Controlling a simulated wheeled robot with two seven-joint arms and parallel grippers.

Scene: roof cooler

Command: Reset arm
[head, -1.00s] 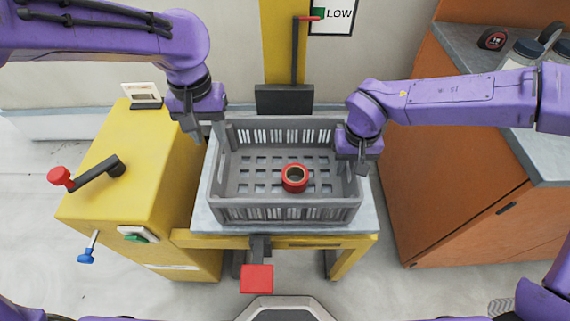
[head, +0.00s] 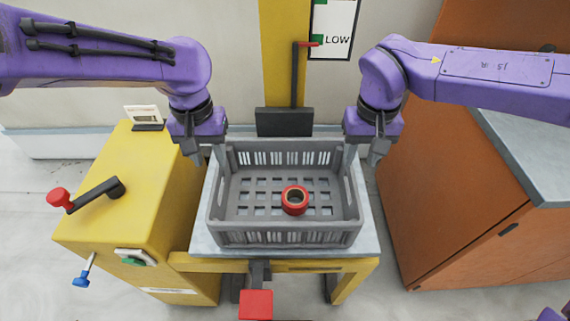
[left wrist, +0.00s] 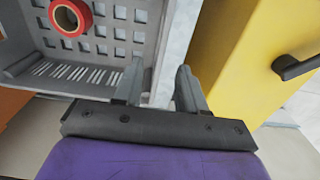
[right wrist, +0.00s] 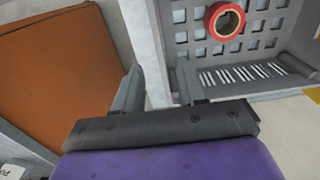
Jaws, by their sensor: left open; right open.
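My left gripper (head: 207,155) is open and empty at the left end of the grey crate (head: 285,236). In the left wrist view its two fingers (left wrist: 160,88) stand apart near the crate's end wall. My right gripper (head: 365,155) is open and empty at the crate's right end. In the right wrist view its fingers (right wrist: 158,85) are apart, one close to the crate's end wall. I cannot tell whether either gripper touches the crate. A red roll (head: 295,200) lies inside the crate, right of its middle.
The crate rests on a metal-topped yellow lift table (head: 202,238) with a red pedal (head: 256,304). A yellow cabinet (head: 120,205) with a red-knobbed crank (head: 95,192) stands left. An orange cabinet (head: 460,200) stands right. A yellow post (head: 273,50) rises behind.

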